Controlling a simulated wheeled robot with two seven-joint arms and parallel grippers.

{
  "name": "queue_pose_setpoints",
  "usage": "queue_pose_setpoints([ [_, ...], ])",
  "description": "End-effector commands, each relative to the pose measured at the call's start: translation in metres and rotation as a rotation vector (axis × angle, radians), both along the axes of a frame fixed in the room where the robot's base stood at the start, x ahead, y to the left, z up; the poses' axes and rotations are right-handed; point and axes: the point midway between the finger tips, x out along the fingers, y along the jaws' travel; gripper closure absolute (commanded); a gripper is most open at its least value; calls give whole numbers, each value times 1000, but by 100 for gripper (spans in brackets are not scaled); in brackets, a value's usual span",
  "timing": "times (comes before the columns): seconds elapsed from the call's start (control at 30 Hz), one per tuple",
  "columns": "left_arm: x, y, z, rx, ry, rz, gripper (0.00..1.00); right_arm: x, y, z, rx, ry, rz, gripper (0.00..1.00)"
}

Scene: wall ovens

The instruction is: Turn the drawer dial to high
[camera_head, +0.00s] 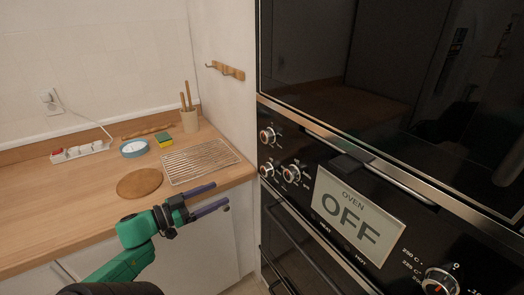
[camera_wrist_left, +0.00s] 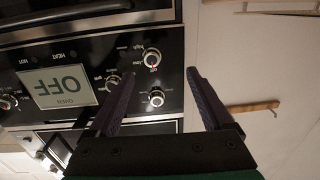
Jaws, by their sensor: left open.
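The black oven panel (camera_head: 310,215) carries a cluster of three silver dials: an upper dial (camera_head: 267,135), a lower left dial (camera_head: 266,170) and a lower right dial (camera_head: 291,174). Another dial (camera_head: 440,282) is right of the OFF display. In the left wrist view the panel appears upside down, with the cluster dials (camera_wrist_left: 151,57) beyond and between my open fingers (camera_wrist_left: 160,73). My right gripper is not in view.
A lower oven handle (camera_head: 300,250) runs below the panel. Wall hooks (camera_head: 226,70) hang above.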

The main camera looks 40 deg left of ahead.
Motion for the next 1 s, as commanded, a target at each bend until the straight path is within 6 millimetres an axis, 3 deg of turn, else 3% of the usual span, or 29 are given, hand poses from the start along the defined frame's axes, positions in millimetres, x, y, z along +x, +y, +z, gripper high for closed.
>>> queue_pose_setpoints([
  [0.07, 2, -13, 18, -4, -17, -51, 16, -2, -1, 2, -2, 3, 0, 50],
  [0.23, 24, -21, 21, -7, -24, -59, 16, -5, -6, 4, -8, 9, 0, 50],
  [0.47, 83, -38, 21, -5, -27, -57, 16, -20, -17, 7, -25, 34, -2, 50],
  [0.7, 131, -52, 19, -7, -23, -53, 16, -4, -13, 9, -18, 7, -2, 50],
  [1.0, 141, -55, 17, -6, -19, -52, 16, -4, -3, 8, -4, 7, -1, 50],
])
